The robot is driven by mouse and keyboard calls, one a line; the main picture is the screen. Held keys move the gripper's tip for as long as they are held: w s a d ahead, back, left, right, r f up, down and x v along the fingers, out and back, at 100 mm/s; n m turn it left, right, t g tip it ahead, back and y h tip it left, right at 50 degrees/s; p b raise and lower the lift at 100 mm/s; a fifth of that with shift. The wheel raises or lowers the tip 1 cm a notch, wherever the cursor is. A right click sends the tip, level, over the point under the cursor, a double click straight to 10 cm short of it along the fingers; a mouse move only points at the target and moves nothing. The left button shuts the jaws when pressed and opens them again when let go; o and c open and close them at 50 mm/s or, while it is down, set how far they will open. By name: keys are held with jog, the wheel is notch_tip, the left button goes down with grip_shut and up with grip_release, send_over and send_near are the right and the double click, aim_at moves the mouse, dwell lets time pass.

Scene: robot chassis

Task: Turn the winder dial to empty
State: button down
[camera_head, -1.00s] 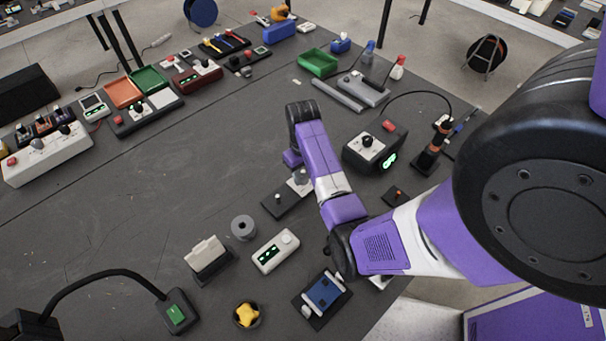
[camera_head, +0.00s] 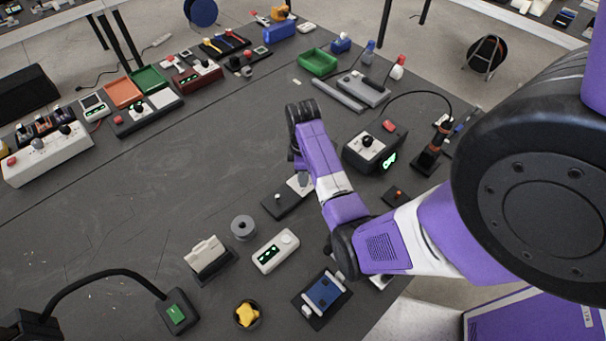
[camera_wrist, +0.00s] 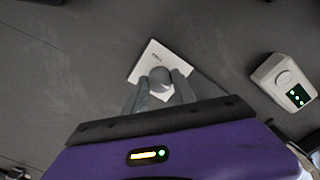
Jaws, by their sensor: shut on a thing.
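The winder dial (camera_wrist: 160,78) is a grey round knob on a white plate (camera_wrist: 147,55) with small dark print, too small to read. In the wrist view my gripper (camera_wrist: 162,86) has its two grey fingers on either side of the dial, closed on it. In the head view the dark base (camera_head: 278,205) of this device lies on the table below my wrist. My arm hides part of its plate there, and the dial's pointing direction cannot be made out.
A white box with a green display (camera_head: 275,251) stands close by, also in the wrist view (camera_wrist: 285,82). A grey spool (camera_head: 243,228) sits to its left. A black control box (camera_head: 372,150) with a lit green screen stands right of my arm. The table's left middle is clear.

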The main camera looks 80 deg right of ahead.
jog(key=n, duration=0.4)
jog(key=shift+n, duration=2.3)
jog(key=c, duration=1)
grip_release()
jog(key=shift+r+b, duration=0.5)
jog(key=shift+r, duration=3.45)
